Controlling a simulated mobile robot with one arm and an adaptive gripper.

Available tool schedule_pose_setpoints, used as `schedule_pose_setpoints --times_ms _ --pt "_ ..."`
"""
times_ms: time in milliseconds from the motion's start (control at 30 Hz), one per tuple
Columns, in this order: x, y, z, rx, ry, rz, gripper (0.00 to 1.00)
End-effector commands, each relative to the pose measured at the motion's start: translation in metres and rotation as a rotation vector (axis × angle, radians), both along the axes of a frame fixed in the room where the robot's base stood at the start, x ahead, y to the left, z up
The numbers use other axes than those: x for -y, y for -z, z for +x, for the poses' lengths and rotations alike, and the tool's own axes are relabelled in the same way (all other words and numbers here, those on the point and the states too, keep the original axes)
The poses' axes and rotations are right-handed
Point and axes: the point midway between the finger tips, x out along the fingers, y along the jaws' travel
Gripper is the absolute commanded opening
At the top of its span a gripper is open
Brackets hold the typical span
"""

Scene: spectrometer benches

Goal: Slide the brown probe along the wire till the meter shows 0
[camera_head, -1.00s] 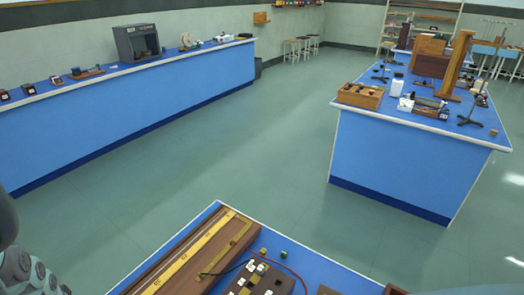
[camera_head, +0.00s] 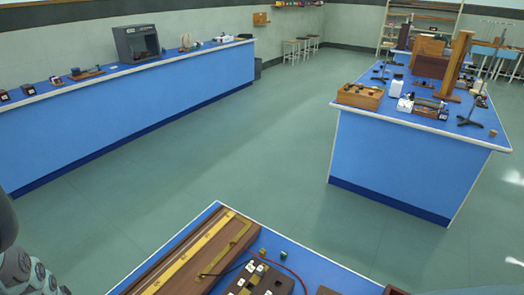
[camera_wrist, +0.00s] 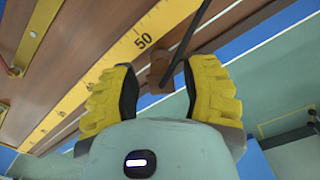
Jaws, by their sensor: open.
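The brown probe (camera_wrist: 160,72) is a small brown block at the edge of the wooden board, close to the 50 mark of the yellow scale. My gripper (camera_wrist: 160,66) is open, with its yellow fingers on either side of the probe and gaps between. A dark lead or rod (camera_wrist: 190,40) runs up from beside the probe. The wooden board (camera_head: 160,272) with its yellow scale (camera_head: 195,250) shows at the bottom of the head view. No meter face can be read in either view. My gripper is outside the head view.
Beside the board lie a dark box with light terminals (camera_head: 258,282), small blocks (camera_head: 283,254) and a red lead (camera_head: 293,272). A brass strip (camera_head: 238,238) lies on the board. Other blue benches (camera_head: 400,160) stand apart across open floor.

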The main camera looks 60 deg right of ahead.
Motion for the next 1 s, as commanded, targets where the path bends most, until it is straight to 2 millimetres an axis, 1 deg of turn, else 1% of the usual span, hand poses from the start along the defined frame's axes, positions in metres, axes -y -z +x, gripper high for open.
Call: schedule_pose_setpoints --times_ms 167,267,500,600,900,1000 --pt "0.0 -0.001 0.0 0.0 0.0 0.0 0.45" --pt "0.0 -0.006 0.001 0.0 0.002 -0.001 0.45" --pt "-0.002 -0.028 0.001 0.002 -0.001 0.003 0.45" --pt "0.0 -0.034 0.002 0.002 -0.003 -0.004 0.45" --pt "-0.002 -0.052 0.001 0.003 -0.003 0.001 0.45" --pt "-0.001 -0.061 0.003 0.005 -0.002 -0.001 0.45"
